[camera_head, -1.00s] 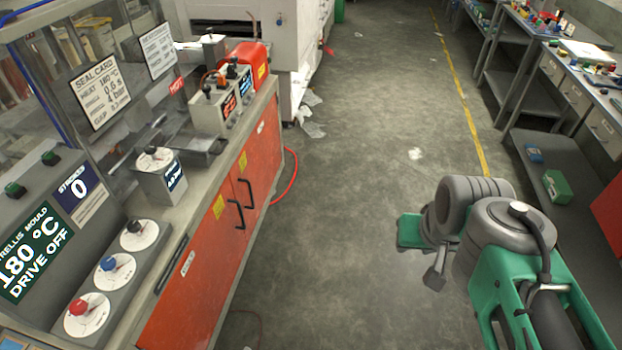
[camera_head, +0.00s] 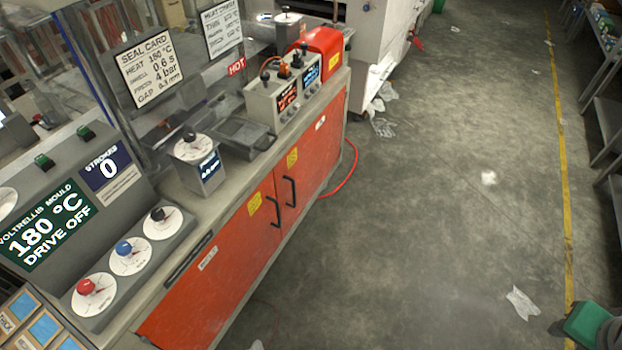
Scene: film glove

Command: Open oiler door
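Two closed orange doors with black bar handles form the front of the machine bench; the left door (camera_head: 240,262) and the right door (camera_head: 308,160) meet near the handles (camera_head: 282,203). Small yellow labels are on them, too small to read. I cannot tell which door, if either, is the oiler door. No fingers of my gripper show. Only a green and grey part of my arm is at the bottom right corner, well away from the doors across the floor.
The bench top carries a panel reading 180 °C DRIVE OFF (camera_head: 48,228), three dials (camera_head: 130,255) and a grey control box (camera_head: 285,95). A red hose (camera_head: 347,170) lies by the bench's far end. The grey floor (camera_head: 430,220) is mostly open, with scraps of film (camera_head: 522,303).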

